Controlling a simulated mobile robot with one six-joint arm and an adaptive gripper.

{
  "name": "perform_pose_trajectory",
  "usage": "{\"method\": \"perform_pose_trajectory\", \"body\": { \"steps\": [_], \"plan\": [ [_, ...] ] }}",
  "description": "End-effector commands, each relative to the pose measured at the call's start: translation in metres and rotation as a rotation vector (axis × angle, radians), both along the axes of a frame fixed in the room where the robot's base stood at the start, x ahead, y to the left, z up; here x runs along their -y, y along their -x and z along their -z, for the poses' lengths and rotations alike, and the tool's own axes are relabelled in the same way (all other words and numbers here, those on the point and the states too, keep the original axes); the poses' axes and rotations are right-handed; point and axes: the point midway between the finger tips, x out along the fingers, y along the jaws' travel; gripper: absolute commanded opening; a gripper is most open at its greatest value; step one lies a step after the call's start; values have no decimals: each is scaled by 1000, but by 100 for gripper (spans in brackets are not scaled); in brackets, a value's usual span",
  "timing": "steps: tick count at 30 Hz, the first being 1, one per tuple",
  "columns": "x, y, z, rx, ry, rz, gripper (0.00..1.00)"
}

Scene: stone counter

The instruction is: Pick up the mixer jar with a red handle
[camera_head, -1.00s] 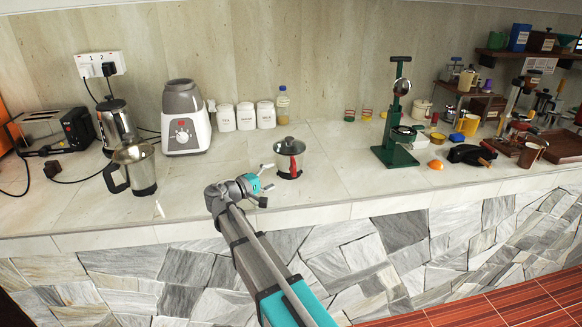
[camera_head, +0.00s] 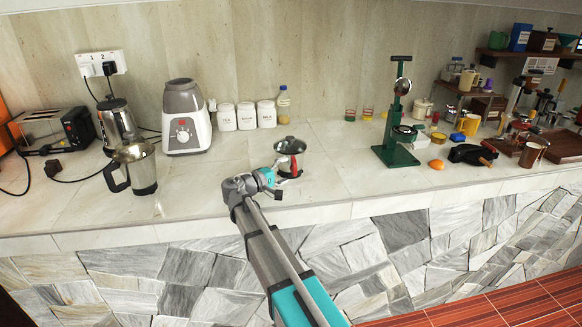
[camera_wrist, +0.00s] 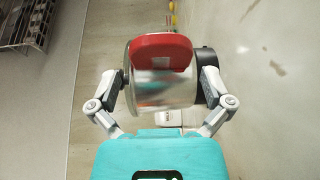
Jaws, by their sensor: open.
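My gripper (camera_head: 281,180) is open at the near side of the jar. In the wrist view my gripper (camera_wrist: 166,78) has one finger on each side of the body, and I cannot tell if either touches. Part of the jar is hidden behind my gripper in the head view.
A steel jar with a black handle (camera_head: 135,168) and a grey-white mixer base (camera_head: 185,118) stand left. White canisters (camera_head: 247,116) stand behind. A green stand (camera_head: 396,152) is to the right. The counter between the jar and the stand is clear.

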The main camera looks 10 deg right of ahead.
Motion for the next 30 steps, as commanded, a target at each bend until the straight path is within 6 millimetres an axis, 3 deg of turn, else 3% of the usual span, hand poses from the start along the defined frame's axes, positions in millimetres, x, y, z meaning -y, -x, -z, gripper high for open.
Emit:
{"method": "perform_pose_trajectory", "body": {
  "steps": [9,26,30],
  "plan": [
    [26,-14,1,0,0,2,100],
    [28,-14,1,0,0,3,100],
    [28,-14,1,0,0,3,76]
  ]
}}
